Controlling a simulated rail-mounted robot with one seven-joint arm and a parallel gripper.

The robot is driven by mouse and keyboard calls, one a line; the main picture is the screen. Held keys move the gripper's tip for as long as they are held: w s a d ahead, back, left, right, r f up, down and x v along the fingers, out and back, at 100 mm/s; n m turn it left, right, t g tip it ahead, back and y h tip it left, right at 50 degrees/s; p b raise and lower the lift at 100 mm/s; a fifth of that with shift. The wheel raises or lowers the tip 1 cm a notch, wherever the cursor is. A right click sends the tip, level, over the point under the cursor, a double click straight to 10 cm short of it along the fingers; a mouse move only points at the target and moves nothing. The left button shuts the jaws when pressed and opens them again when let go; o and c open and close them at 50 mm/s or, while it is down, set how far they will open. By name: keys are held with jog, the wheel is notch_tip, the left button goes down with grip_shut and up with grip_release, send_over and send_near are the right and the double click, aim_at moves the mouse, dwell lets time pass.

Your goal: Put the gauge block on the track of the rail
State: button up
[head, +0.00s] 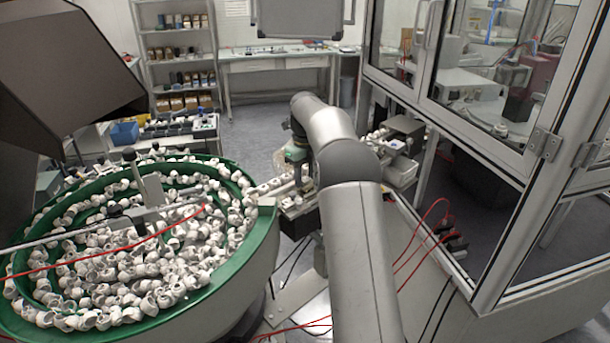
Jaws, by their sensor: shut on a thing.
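The rail (299,209) runs right from the green bowl's edge, with white caps along its track near the bowl. My arm reaches out over the middle of the cell and bends down to the left at its far end. My gripper (305,182) is small in the head view, just above the rail, and partly hidden by my own wrist. It is shut on a small, pale upright piece, the gauge block (305,172). I cannot tell whether the block touches the track. My forearm hides the rail's right part.
A large green bowl feeder (262,222) full of white caps fills the left. A glass-and-metal enclosure (480,165) stands close on the right. Red cables (425,235) hang beside my arm. A shelf rack (180,55) and bench (275,62) stand at the back, with open floor before them.

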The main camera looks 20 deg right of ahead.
aim_at(305, 179)
jog(key=o, duration=1.2)
jog(key=shift+f, duration=0.1)
notch_tip(305, 179, up, 12)
jog(key=s+a+r+n, duration=0.4)
jog(key=s+a+n, duration=0.3)
jog(key=a+n, duration=0.15)
jog(key=s+a+f+n, duration=0.3)
jog(key=s+n, duration=0.5)
jog(key=s, duration=0.3)
jog(key=s+a+f+n+t, duration=0.1)
jog(key=s+a+f+n, duration=0.3)
jog(key=s, duration=0.7)
jog(key=s+a+f+n, duration=0.3)
jog(key=s+f+n, duration=0.4)
jog(key=s+n, duration=0.4)
jog(key=shift+s+a+f+n+p, duration=0.15)
jog(key=shift+s+a+n+p, duration=0.2)
jog(key=shift+n, duration=0.2)
